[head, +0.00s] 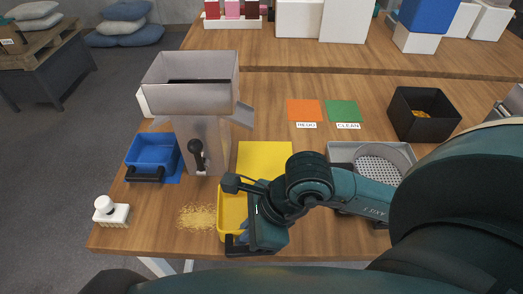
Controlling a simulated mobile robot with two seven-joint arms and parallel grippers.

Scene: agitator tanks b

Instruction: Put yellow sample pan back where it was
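The yellow sample pan (229,203) is on the wooden table near its front edge, with a black handle (243,248) toward me. A flat yellow mat (265,157) lies just behind the pan, partly covered by my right arm. My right gripper (251,222) is over the right side of the pan, close to the handle. The arm and gripper body hide much of the pan and its inside. The fingers are too hidden to show whether they grip it. My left gripper does not show.
A metal hopper (190,100) stands at the left behind the pan. A blue pan (152,153) sits beside it. Spilled grains (199,216) and a white brush (110,211) lie at the front left. A sieve tray (343,150) and black bin (423,110) are at the right.

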